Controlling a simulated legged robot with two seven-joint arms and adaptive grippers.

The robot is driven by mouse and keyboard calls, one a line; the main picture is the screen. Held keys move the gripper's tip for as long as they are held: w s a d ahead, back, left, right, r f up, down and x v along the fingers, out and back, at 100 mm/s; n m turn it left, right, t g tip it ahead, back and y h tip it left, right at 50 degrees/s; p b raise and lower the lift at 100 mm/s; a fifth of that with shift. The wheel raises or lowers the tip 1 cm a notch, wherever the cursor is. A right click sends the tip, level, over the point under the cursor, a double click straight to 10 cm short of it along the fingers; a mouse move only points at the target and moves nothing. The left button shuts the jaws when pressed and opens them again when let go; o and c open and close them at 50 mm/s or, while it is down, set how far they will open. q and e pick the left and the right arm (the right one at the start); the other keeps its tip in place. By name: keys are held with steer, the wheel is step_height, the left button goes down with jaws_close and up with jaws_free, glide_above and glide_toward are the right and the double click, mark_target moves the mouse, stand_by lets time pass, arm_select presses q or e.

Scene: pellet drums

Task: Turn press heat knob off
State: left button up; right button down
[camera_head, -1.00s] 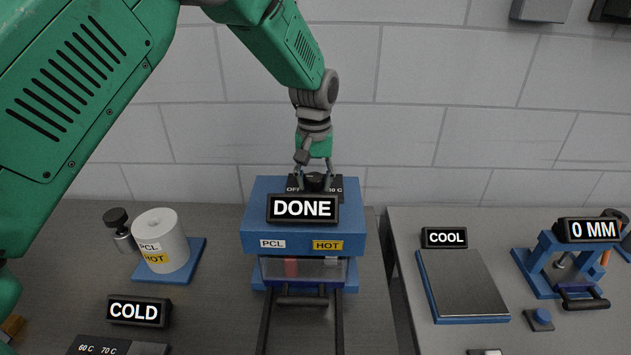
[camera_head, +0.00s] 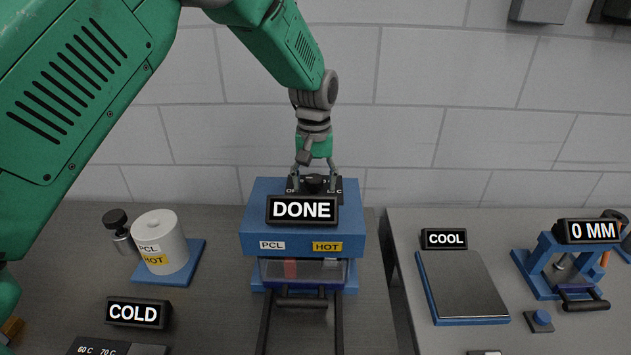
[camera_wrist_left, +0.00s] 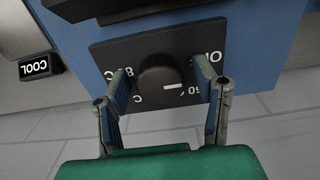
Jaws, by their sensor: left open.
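The blue press (camera_head: 258,225) stands at the middle back with a DONE sign (camera_head: 302,209) on it. Its black heat knob (camera_head: 314,184) sits on a dark dial plate behind the sign, and it also shows in the left wrist view (camera_wrist_left: 158,78). A white mark on the knob's face lies toward the lower right in the wrist view, near a partly covered 50 label. My left gripper (camera_head: 316,179) points down over the knob. Its fingers are open, one on each side of the knob, with visible gaps in the wrist view (camera_wrist_left: 162,76). My right gripper is not in view.
A white PCL HOT pot (camera_head: 163,238) stands left on a blue base, behind a COLD sign (camera_head: 138,312). On the right bench are a cooling plate (camera_head: 462,287), a COOL sign (camera_head: 444,238) and a blue device reading 0 MM (camera_head: 588,230). A wall stands behind.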

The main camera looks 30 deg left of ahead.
mark_target(315, 177)
arm_select(q)
step_height(315, 177, up, 12)
stand_by(0.5)
steer(key=shift+f, duration=0.1)
